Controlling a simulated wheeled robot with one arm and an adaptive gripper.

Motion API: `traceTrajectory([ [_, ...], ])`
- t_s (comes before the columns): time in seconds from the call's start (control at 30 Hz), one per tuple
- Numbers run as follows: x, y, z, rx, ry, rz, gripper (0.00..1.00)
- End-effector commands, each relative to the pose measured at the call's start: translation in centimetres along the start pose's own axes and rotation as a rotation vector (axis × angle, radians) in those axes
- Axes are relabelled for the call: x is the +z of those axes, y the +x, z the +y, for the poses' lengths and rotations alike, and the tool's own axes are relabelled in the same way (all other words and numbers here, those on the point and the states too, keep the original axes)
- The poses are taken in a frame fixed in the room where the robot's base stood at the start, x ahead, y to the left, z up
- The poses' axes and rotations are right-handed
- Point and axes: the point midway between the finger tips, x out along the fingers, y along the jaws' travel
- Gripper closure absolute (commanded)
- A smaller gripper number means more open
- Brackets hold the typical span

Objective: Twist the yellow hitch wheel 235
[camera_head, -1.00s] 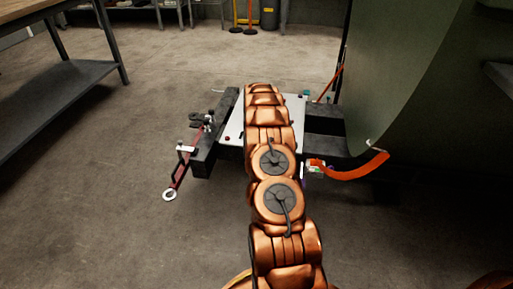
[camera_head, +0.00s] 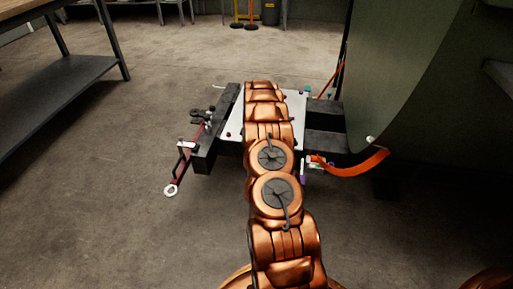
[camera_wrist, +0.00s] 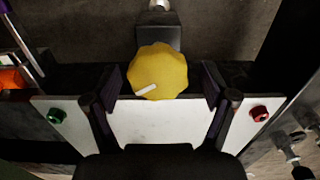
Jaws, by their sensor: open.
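The yellow hitch wheel (camera_wrist: 160,68) shows in the wrist view at the upper middle, a lobed knob with a white pointer mark toward its lower left. My gripper (camera_wrist: 163,82) has its two dark fingers apart, one on each side of the wheel. A gap shows between each finger and the wheel. In the head view my copper arm reaches over the white panel (camera_head: 236,120) and hides the wheel and the gripper.
A green button (camera_wrist: 57,116) and a red button (camera_wrist: 260,113) sit on the panel. An orange hose (camera_head: 355,168) and the large green fuselage (camera_head: 410,70) are at right. A grey workbench (camera_head: 70,78) stands at left. Open floor lies at front left.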

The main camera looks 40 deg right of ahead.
Motion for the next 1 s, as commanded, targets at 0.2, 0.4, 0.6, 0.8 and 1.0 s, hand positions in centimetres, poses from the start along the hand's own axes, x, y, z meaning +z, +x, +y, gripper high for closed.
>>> traceTrajectory([
  [0.2,-0.1,0.0,0.1,0.0,0.0,0.001,0.16],
  [0.4,-0.1,-0.8,0.0,0.0,0.0,0.002,0.16],
  [0.6,-0.2,-3.4,-0.1,-0.002,0.0,0.005,0.16],
  [0.8,-0.2,-7.1,-0.1,-0.001,0.0,0.005,0.16],
  [1.0,-0.3,-10.7,-0.1,-0.002,0.001,0.006,0.16],
])
